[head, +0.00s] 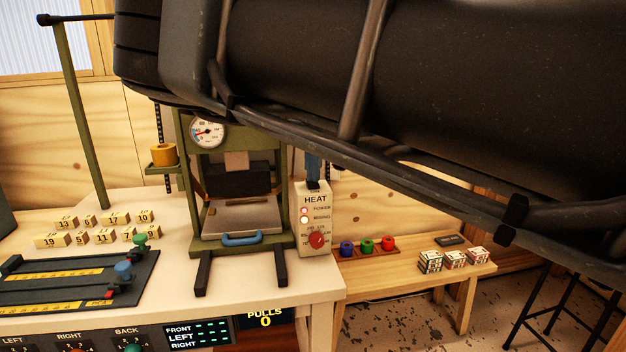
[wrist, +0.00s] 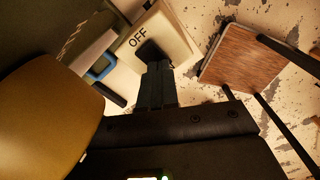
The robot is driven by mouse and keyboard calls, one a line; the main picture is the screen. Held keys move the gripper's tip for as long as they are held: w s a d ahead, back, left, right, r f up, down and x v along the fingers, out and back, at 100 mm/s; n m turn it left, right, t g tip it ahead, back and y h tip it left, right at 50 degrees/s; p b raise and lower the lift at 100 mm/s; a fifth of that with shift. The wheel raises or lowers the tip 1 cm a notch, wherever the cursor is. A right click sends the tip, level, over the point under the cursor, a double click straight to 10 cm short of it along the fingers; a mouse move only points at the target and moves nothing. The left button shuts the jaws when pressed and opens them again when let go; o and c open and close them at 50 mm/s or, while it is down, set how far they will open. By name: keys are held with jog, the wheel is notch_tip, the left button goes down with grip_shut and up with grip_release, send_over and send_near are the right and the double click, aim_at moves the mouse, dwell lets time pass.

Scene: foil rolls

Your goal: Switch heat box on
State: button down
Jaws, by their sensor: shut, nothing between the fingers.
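The heat box (head: 325,240) is a cream upright box beside the press, with HEAT lettering, two small round lights and a red dial (head: 317,239) on its front. I cannot tell whether the lights are lit. In the wrist view its top (wrist: 176,38) shows the word OFF beside a black switch (wrist: 149,50). My gripper (wrist: 156,70) is shut and empty, pointing down at the switch. Its tips overlap the switch's near end, and I cannot tell whether they touch. In the head view my gripper (head: 313,166) is just above the box top.
The green press (head: 283,190) with a blue handle (head: 242,239) stands left of the box. A yellow cylinder (head: 163,154) sits on its side shelf. Coloured spools (head: 367,247) and small boxes (head: 455,259) lie on the low bench. A stool (wrist: 245,60) stands on the right.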

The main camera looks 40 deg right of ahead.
aim_at(314, 185)
jog(key=shift+r+p, duration=1.85)
jog(key=shift+r, duration=1.25)
